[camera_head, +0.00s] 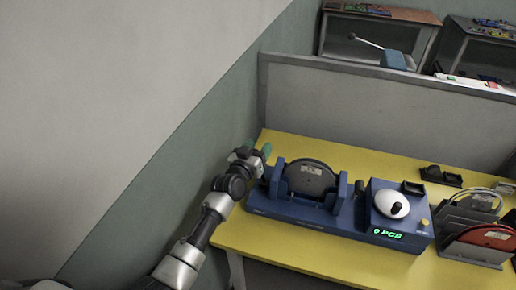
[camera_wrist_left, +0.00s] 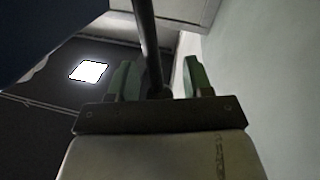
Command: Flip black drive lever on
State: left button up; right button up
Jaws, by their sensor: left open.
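My left gripper (camera_head: 259,152) is at the left end of the blue machine (camera_head: 310,214) on the yellow table, in the head view. Its green fingers point up and away. In the left wrist view the left gripper (camera_wrist_left: 157,82) is open. A dark rod (camera_wrist_left: 147,40), apparently the black drive lever, runs down between its two fingers. I see a gap to the right finger; contact with the left finger is unclear. The lever cannot be made out in the head view, where the gripper may hide it. My right gripper is not in view.
The machine holds a dark disc (camera_head: 309,177) and joins a blue box with a white dome (camera_head: 391,204) and lit green display. A rack with a red disc (camera_head: 487,237) stands at right. A grey partition (camera_head: 365,115) closes the back; a wall rises at left.

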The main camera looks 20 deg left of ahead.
pick_arm(q)
grip_shut()
jog(key=d+m+p, duration=0.3)
jog(key=d, duration=0.1)
jog(key=shift+s+d+m+g+p, duration=0.15)
jog(key=shift+m+g+p, duration=0.15)
jog(key=shift+m+p, duration=0.1)
grip_release()
jog(key=shift+d, duration=0.1)
